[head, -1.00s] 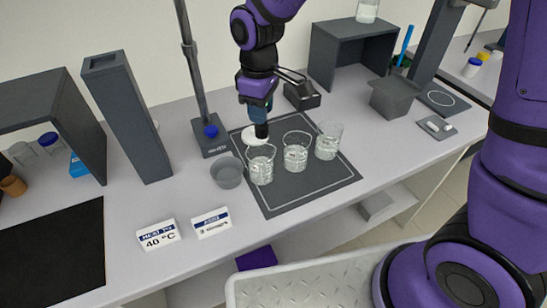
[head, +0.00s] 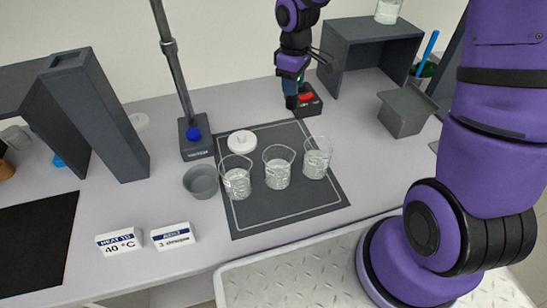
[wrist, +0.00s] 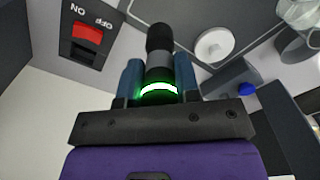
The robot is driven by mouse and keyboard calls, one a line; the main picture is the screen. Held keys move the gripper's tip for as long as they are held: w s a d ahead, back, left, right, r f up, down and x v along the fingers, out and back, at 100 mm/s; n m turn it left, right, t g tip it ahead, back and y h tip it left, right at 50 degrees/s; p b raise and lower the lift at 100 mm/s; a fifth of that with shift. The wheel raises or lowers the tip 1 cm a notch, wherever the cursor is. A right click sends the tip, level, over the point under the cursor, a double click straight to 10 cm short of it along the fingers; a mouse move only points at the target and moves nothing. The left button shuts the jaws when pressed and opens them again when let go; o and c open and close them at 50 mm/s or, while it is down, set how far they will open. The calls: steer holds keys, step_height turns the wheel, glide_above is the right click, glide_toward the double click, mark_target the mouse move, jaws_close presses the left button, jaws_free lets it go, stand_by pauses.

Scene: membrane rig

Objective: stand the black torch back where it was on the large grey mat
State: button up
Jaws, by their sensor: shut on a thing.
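My gripper (head: 290,90) is shut on the black torch (wrist: 160,48), which is upright in the head view and mostly hidden there by the fingers. In the wrist view the torch sits between the two blue fingers (wrist: 158,82), with a green glowing ring near the jaws. The large grey mat (head: 245,222) with a pale outline lies on the bench. The gripper is at the mat's back edge, beside the switch box; I cannot tell how high the torch is above the surface.
Three beakers of clear liquid (head: 278,172) and a white round lid (head: 242,142) stand on the mat. The switch box (head: 308,100) with a red switch is close to the gripper. A grey bowl (head: 201,182) and a stand (head: 195,145) are at left. The mat's front strip is clear.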

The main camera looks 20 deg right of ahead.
step_height(320, 180, down, 10)
steer(key=shift+d, duration=0.1)
stand_by(0.4)
steer(key=o, duration=1)
steer(key=shift+f, duration=0.15)
steer(key=shift+c, duration=0.2)
steer(key=shift+w, duration=0.1)
